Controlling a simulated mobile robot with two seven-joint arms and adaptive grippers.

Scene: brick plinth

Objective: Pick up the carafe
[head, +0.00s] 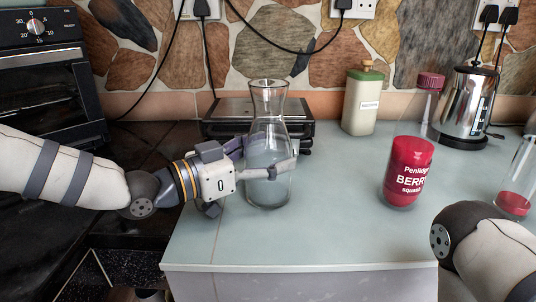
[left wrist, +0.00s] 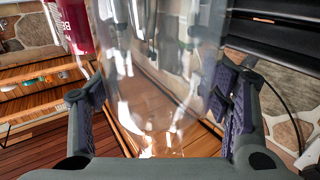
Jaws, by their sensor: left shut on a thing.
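The clear glass carafe (head: 268,115) stands upright near the middle of the pale counter in the head view. My left gripper (head: 270,172) reaches in from the left, with its fingers around the lower body of the carafe. It is shut on the carafe. In the left wrist view, the glass (left wrist: 150,75) fills the space between the two padded fingers (left wrist: 158,115). My right arm shows at the lower right of the head view, but its gripper is out of the picture.
A red berry squash bottle (head: 408,172) stands right of the carafe. A green-lidded container (head: 362,100), a metal kettle (head: 468,98) and a dark flat appliance (head: 215,118) are behind. Another bottle (head: 515,200) is at the right edge. The front middle of the counter (head: 320,235) is clear.

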